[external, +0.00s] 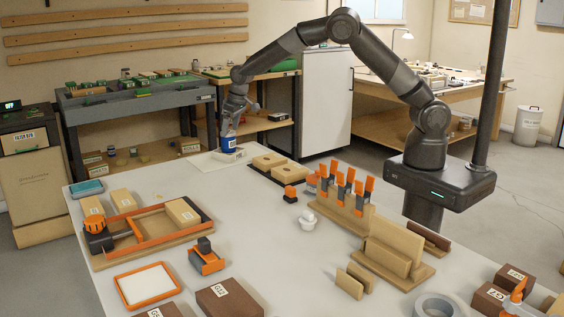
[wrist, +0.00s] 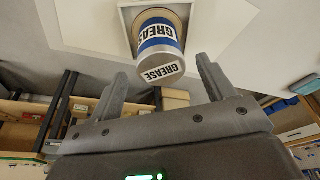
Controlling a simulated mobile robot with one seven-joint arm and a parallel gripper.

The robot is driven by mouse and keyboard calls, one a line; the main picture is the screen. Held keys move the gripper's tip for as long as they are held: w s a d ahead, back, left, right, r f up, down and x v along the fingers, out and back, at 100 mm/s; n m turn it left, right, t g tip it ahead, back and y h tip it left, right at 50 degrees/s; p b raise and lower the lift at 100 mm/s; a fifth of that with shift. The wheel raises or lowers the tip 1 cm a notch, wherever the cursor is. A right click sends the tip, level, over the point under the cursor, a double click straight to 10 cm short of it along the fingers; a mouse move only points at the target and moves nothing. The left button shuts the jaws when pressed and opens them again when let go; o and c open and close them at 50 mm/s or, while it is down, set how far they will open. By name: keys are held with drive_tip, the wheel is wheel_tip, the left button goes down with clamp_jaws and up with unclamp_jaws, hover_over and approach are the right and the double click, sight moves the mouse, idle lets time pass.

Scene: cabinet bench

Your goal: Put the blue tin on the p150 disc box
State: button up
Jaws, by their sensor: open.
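My gripper (external: 230,121) is just above the tin in the external view. In the wrist view my gripper (wrist: 162,66) is open, with the tin ahead between the lines of its fingers and not held. Brown labelled boxes lie at the front: one box (external: 238,304) near the middle, others front left and right.
An orange clamp frame (external: 150,222) with wooden blocks is on the left. Wooden blocks (external: 268,161) lie right of the tin. A rack of orange-handled tools (external: 345,187) and upright boards (external: 393,247) stand right. An orange-rimmed tray (external: 147,285) is in front.

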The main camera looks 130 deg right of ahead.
drive_tip(key=v, duration=0.5)
drive_tip(key=shift+a+r, duration=0.1)
drive_tip(key=shift+r, duration=0.3)
drive_tip(key=shift+a+r, duration=0.1)
drive_tip(key=shift+a, duration=0.05)
drive_tip(key=s+a+r+n+t+y, duration=0.15)
drive_tip(key=a+r, duration=0.35)
drive_tip(key=a, duration=0.5)
drive_tip(key=a+r+n, duration=0.2)
drive_tip(key=a+r, duration=0.4)
drive_tip(key=a, duration=0.5)
drive_tip(key=s+a+r+n+t, duration=0.15)
drive_tip(key=a+r, duration=0.35)
drive_tip(key=a, duration=0.5)
drive_tip(key=s+a+n+y, duration=0.1)
drive_tip(key=s+a+n, duration=0.5)
drive_tip(key=s+a, duration=1.3)
drive_tip(key=shift+s+a+f+t, duration=0.25)
drive_tip(key=shift+a+t, duration=0.15)
drive_tip(key=shift+a, duration=0.65)
